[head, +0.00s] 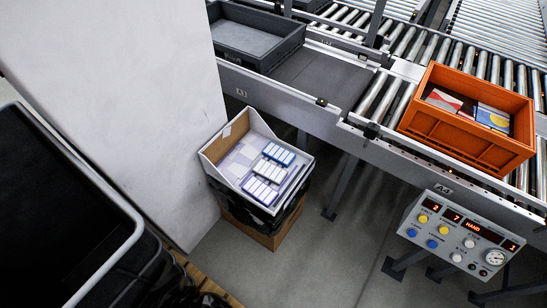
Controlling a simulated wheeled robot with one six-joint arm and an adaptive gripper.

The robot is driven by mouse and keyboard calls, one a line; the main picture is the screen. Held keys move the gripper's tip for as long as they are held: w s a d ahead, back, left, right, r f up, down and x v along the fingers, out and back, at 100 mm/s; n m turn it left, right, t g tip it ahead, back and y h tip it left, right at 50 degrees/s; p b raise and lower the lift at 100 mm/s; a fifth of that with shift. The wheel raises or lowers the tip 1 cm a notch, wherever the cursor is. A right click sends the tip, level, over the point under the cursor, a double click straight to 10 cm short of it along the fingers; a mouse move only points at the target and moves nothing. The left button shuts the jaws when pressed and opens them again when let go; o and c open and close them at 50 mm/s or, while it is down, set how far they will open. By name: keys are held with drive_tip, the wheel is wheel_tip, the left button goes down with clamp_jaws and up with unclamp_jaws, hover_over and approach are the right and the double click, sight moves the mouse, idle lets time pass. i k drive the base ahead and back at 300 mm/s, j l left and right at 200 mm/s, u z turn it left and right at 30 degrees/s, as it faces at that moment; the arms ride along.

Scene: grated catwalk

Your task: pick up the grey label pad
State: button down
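No item stands out clearly as a grey label pad. An open white bin (206,158) at the centre holds several small items. Among them are a white, striped pack with blue edges (279,154) and a similar white pack with purplish edges (261,191). Pale grey-lilac flat pieces (238,160) lie at the bin's left side; I cannot tell whether one is a pad. My gripper is not in view.
The bin sits over black wrapping and a brown box (262,237). A pale wall (130,90) stands close left. Behind are a conveyor, a grey tray (240,58) and an orange crate (450,135). A control panel (462,235) stands right.

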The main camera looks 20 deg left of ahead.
sight(271, 172)
drive_tip(key=k, duration=0.4)
drive_tip(key=k+u, duration=0.1)
drive_tip(key=u, duration=0.65)
drive_tip(key=k+j+u, duration=0.1)
drive_tip(key=u, duration=0.25)
drive_tip(key=i+l+u, duration=0.15)
drive_tip(key=l+u, duration=0.15)
drive_tip(key=l, duration=0.6)
drive_tip(key=l+u, duration=0.35)
drive_tip(key=l, duration=1.85)
drive_tip(key=i+l, duration=0.3)
drive_tip(key=i, duration=0.2)
